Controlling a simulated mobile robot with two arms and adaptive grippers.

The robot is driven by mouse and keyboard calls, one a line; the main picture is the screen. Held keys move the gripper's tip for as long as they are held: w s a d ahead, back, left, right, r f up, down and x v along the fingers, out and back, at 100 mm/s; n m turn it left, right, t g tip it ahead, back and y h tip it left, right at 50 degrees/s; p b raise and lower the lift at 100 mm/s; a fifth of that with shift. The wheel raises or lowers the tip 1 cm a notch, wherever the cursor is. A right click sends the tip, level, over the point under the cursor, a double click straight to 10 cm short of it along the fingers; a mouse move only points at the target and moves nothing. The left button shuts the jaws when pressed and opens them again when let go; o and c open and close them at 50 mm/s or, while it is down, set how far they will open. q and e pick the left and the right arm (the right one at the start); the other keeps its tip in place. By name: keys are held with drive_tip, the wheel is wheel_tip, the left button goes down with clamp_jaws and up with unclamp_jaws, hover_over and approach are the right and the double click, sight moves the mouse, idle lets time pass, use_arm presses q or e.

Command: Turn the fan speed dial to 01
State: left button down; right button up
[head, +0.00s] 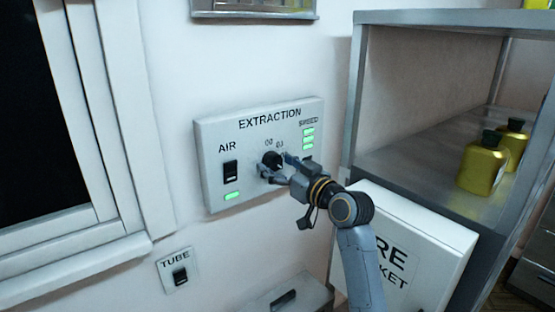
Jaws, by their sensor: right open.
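The fan speed dial (271,160) is a black round knob on the white EXTRACTION panel (214,135) on the wall. Small marks, including what reads as 00 and 01 or 03, stand above it; the dial's exact setting is too small to tell. My right gripper (276,171) is open at the dial, with its fingers around or just in front of the knob's lower right side. Contact cannot be told. The gripper hides the panel right of and below the dial. My left gripper is not in view.
Left of the dial is a black AIR switch (231,171) with a lit green lamp (232,196). Green SPEED bars (308,138) glow at the upper right. A TUBE switch (180,276) is below. A metal shelf (400,160) with yellow bottles (482,165) and a white box (440,240) stand right.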

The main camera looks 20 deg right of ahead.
drive_tip(key=shift+w, duration=0.2)
drive_tip(key=shift+a, duration=0.1)
drive_tip(key=c, duration=1.2)
drive_tip(key=shift+o, duration=0.2)
drive_tip(key=shift+f, duration=0.1)
